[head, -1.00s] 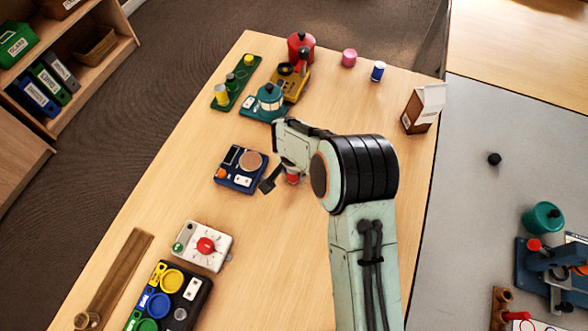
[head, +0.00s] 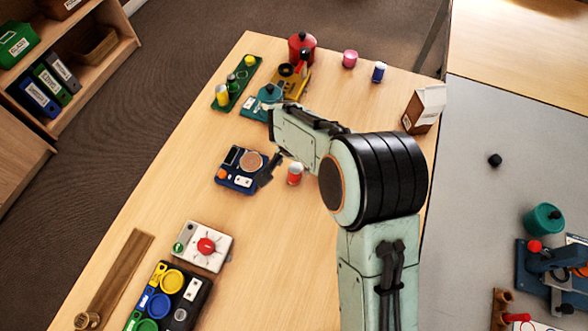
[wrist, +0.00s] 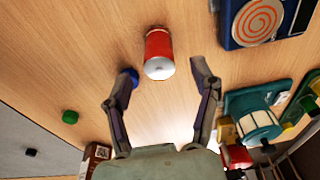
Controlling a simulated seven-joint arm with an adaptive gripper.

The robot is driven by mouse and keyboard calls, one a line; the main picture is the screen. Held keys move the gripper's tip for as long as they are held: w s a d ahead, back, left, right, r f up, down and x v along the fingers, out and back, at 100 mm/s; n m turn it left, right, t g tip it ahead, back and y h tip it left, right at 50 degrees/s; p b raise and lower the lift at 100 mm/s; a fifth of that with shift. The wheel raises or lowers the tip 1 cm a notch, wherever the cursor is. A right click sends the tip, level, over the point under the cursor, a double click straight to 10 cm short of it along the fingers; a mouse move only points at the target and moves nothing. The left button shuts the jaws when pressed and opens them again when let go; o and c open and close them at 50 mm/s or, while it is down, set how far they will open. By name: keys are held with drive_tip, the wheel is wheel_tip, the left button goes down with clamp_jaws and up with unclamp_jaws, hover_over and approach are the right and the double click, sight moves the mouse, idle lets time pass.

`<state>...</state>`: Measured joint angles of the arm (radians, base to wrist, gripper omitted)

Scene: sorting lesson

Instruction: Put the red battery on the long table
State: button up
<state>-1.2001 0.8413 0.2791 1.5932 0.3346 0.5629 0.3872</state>
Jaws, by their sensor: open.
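The red battery (head: 295,174) stands on the wooden table (head: 270,240), near its middle and right of a blue scale-like device. It also shows in the wrist view (wrist: 158,53) as a red cylinder with a pale end. My gripper (head: 270,172) is just left of the battery in the head view and partly hidden by my arm. In the wrist view my gripper (wrist: 163,70) has its fingers spread, with nothing between them. The battery lies just beyond the fingertips, between their lines, apparently untouched.
The blue device (head: 240,169) sits close to the gripper. A teal lantern-like object (wrist: 258,126), a yellow device (head: 290,82) and a red canister (head: 301,47) stand farther back. A white box with a red knob (head: 203,246) is nearer. A grey surface (head: 480,210) adjoins on the right.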

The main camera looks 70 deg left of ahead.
sight(293, 184)
wheel_tip(293, 184, up, 6)
drive_tip(key=shift+s+d+r, duration=0.2)
drive_tip(key=shift+s+d, duration=0.15)
drive_tip(key=shift+d, duration=0.05)
drive_tip(key=w+d+r+m, duration=0.1)
drive_tip(key=w+d+r, duration=0.25)
drive_tip(key=d, duration=0.35)
drive_tip(key=w+d+r+m+h, duration=0.1)
drive_tip(key=w+d+r, duration=0.2)
drive_tip(key=w+d, duration=0.25)
drive_tip(key=w+d+r+m, duration=0.1)
drive_tip(key=w+d+r, duration=0.25)
drive_tip(key=d, duration=0.35)
drive_tip(key=s+d+r+m, duration=0.2)
drive_tip(key=d+r+m, duration=0.1)
drive_tip(key=d, duration=1.2)
drive_tip(key=s+d+f+m+g, duration=0.1)
drive_tip(key=s+d, duration=0.6)
drive_tip(key=s, duration=0.1)
drive_tip(key=shift+s+d+m, duration=0.3)
drive_tip(key=shift+m, duration=0.1)
